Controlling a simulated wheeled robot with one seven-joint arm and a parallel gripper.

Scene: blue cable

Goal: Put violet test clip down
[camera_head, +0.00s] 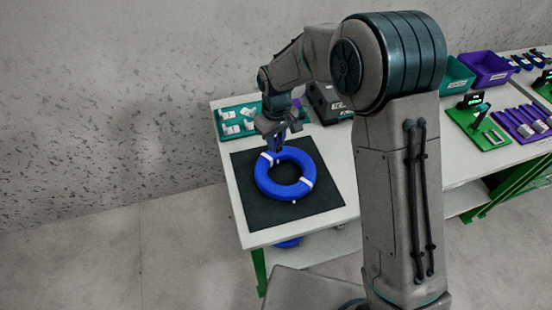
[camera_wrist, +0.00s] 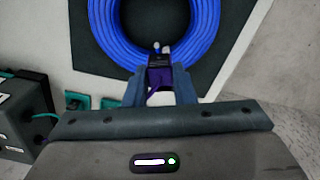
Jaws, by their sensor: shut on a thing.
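The violet test clip (camera_wrist: 160,75) is between the fingertips of my gripper (camera_wrist: 160,88) in the wrist view. In the head view my gripper (camera_head: 278,143) is at the far edge of the blue cable coil (camera_head: 262,178), and the clip is a small dark violet shape there. The coil lies on a black mat (camera_head: 245,205) and has white ties. I cannot tell whether the clip touches the coil or mat.
A teal tray (camera_head: 222,129) with white parts is behind the mat, and a dark device (camera_head: 325,104) stands right of it. Teal and purple bins (camera_head: 487,70), a green board (camera_head: 470,122) and a purple tray (camera_head: 520,125) are farther right. The mat's front is clear.

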